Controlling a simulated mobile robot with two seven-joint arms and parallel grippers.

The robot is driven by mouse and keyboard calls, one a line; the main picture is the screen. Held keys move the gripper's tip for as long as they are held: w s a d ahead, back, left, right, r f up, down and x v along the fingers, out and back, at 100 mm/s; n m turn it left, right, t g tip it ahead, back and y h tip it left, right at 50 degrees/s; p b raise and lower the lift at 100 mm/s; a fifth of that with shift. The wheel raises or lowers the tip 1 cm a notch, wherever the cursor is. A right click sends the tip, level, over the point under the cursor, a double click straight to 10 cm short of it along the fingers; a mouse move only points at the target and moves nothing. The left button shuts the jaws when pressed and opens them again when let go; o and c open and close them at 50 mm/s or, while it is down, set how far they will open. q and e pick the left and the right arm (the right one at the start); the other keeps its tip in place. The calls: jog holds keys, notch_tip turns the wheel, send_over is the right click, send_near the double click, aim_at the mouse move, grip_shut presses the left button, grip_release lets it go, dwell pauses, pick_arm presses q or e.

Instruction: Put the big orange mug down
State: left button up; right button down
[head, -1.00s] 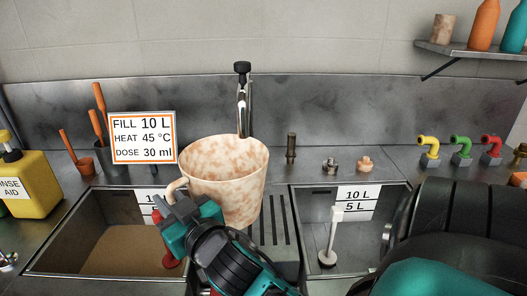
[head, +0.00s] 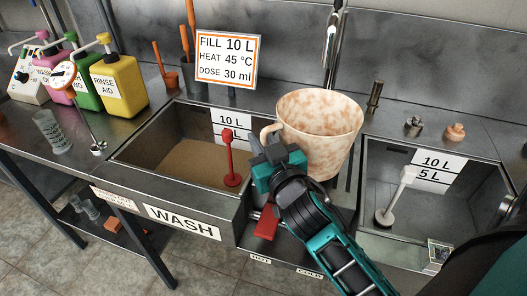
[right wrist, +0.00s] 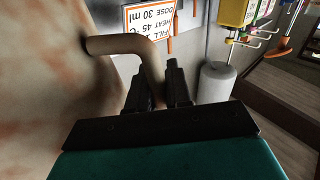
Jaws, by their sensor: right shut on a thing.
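The big mug (head: 325,135) is cream with orange-brown mottling and stands upright in front of the tap, over the strip between the two basins. My right gripper (head: 272,155) is at its left side, shut on the handle. In the right wrist view the handle (right wrist: 128,45) runs down between the fingers (right wrist: 158,88), and the mug's wall (right wrist: 45,95) fills the left side. The mug's base is partly behind my arm, so I cannot tell whether it touches the metal below. My left gripper is not in view.
The wash basin (head: 135,150) holds brownish liquid and a red-handled plug (head: 230,155). The right basin (head: 437,238) holds a white-handled plug (head: 397,190). The tap (head: 332,45) rises behind the mug. Pump bottles, including a yellow one (head: 118,85), and a clear measuring beaker (head: 52,132) stand left.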

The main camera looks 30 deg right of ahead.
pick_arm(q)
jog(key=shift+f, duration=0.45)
pick_arm(e)
jog(key=shift+f, duration=1.15)
jog(key=shift+f+b, duration=0.2)
jog(key=shift+b, duration=0.2)
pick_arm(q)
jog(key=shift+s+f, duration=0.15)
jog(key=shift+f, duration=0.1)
pick_arm(e)
jog(key=c, duration=1.1)
grip_release()
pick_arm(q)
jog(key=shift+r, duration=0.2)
pick_arm(e)
jog(key=shift+o, duration=0.2)
jog(key=shift+r, duration=0.2)
